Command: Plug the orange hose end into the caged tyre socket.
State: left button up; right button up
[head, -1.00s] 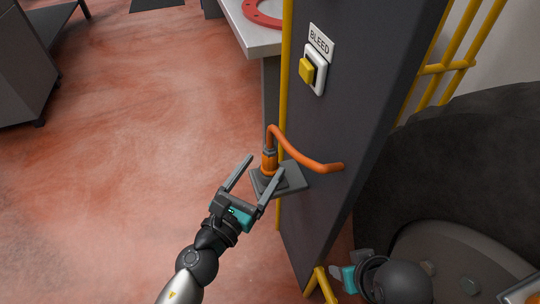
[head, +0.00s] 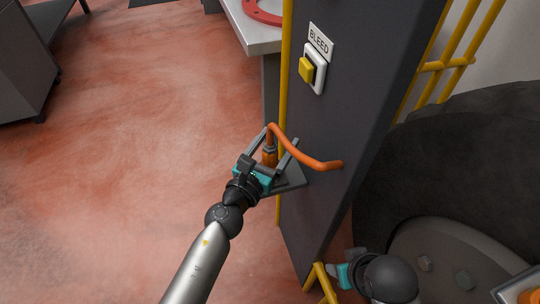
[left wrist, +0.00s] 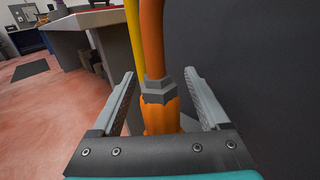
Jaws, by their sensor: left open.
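The orange hose end (head: 269,158), with a grey hex collar, stands upright on a small grey bracket (head: 291,178) on the dark pillar. Its hose (head: 312,160) bends over the top and back to the pillar. My left gripper (head: 278,141) is open, with one finger on either side of the hose end. In the left wrist view the hose end (left wrist: 160,108) stands between the spread fingers (left wrist: 160,76), with visible gaps. My right gripper (head: 335,271) is low beside the pillar, partly hidden; its jaws are unclear. The large dark tyre (head: 460,145) is at right; I cannot make out its socket.
Yellow cage bars (head: 455,65) stand behind the tyre. A grey table (head: 262,38) is beyond the pillar. The red floor (head: 140,150) at left is clear.

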pick_arm(q)
jog(key=shift+c, duration=0.3)
grip_shut()
jog(key=shift+r, duration=0.1)
dwell(0.5)
jog(key=shift+r, duration=0.1)
